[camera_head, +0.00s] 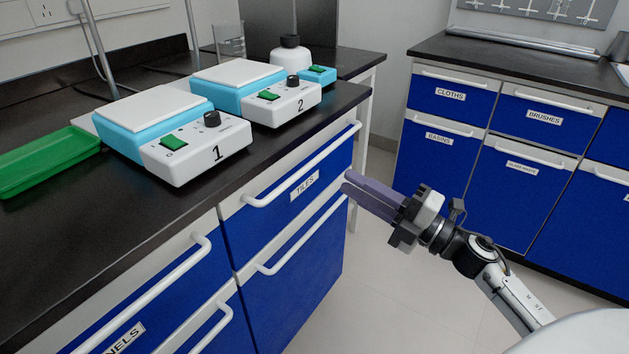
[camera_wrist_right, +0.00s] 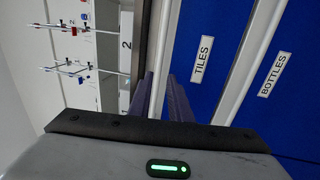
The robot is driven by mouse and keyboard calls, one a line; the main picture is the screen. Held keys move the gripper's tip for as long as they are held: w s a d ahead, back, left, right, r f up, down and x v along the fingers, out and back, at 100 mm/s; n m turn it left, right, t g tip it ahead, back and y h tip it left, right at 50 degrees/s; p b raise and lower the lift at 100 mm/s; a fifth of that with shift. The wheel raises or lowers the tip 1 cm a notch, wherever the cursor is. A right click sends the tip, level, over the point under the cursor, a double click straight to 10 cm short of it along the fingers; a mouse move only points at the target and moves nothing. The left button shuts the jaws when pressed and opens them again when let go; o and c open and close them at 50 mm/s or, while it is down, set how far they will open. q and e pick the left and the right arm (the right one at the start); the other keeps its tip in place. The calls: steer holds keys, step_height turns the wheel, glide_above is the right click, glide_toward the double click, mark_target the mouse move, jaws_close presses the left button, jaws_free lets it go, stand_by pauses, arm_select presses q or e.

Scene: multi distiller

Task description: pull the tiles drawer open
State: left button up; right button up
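The blue tiles drawer (camera_head: 270,216) sits flush in the left bench, shut, with its "TILES" label (camera_head: 305,186) facing out. Its long white bar handle (camera_head: 300,165) runs along the upper front; it also shows in the wrist view (camera_wrist_right: 172,40). My right gripper (camera_head: 348,184) is in front of the drawer's far end, its purple-grey fingers pointing at the bench. In the head view the fingertips look apart from the handle. In the wrist view the fingers (camera_wrist_right: 162,98) are spread, with the handle lined up between them. My left gripper is out of view.
Below is the bottles drawer with its own handle (camera_head: 303,236), close under the tiles handle. Another cabinet (camera_head: 500,140) stands at the right; open floor lies between.

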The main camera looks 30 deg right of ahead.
mark_target(315, 159)
steer(key=x, duration=1)
steer(key=shift+a+r, duration=0.1)
jaws_close()
